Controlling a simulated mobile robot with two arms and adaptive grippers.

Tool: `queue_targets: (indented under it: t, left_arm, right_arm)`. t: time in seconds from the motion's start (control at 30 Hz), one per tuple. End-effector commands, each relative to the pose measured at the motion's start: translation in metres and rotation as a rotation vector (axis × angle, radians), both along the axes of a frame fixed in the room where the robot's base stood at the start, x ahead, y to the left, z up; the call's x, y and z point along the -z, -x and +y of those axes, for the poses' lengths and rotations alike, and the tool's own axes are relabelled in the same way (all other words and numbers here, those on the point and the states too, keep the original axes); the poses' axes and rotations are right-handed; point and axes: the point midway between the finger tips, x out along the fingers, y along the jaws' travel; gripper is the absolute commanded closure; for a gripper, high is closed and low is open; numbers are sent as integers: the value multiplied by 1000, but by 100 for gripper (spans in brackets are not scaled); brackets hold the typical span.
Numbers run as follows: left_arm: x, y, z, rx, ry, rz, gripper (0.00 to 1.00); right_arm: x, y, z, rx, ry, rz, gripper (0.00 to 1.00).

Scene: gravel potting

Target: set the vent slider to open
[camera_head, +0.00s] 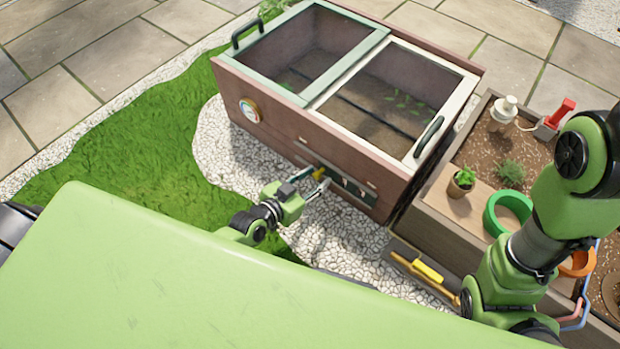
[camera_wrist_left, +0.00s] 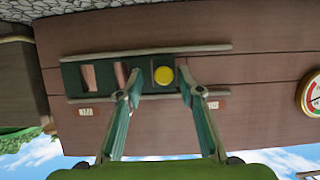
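The vent slider is a dark green plate (camera_wrist_left: 143,76) with a round yellow knob (camera_wrist_left: 163,75), set between two rails on the brown wooden front of the cold frame. Slots show to the left of the knob in the left wrist view, which looks upside down. In the head view the yellow knob (camera_head: 318,173) is at the left part of the vent strip (camera_head: 350,188). My left gripper (camera_wrist_left: 160,84) is open, its fingertips apart on either side of the knob; I cannot tell whether either touches it. It also shows in the head view (camera_head: 318,183). My right gripper is not visible.
A round dial (camera_head: 250,110) is on the same front panel. The cold frame's glazed lids (camera_head: 400,85) are closed. A wooden planter (camera_head: 440,215) with pots and tools stands close at the right. White gravel (camera_head: 235,160) and grass (camera_head: 150,130) lie in front.

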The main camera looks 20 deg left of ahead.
Motion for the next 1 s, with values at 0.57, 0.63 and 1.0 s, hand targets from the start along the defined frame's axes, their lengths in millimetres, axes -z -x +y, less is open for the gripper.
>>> queue_targets:
  t: [0.57,0.63,1.0]
  left_arm:
    - [-35,83,29,3,0,3,66]
    - [-38,91,32,2,-1,4,66]
    - [-45,104,37,2,0,1,66]
  right_arm:
    - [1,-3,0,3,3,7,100]
    - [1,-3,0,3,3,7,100]
    - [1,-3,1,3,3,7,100]
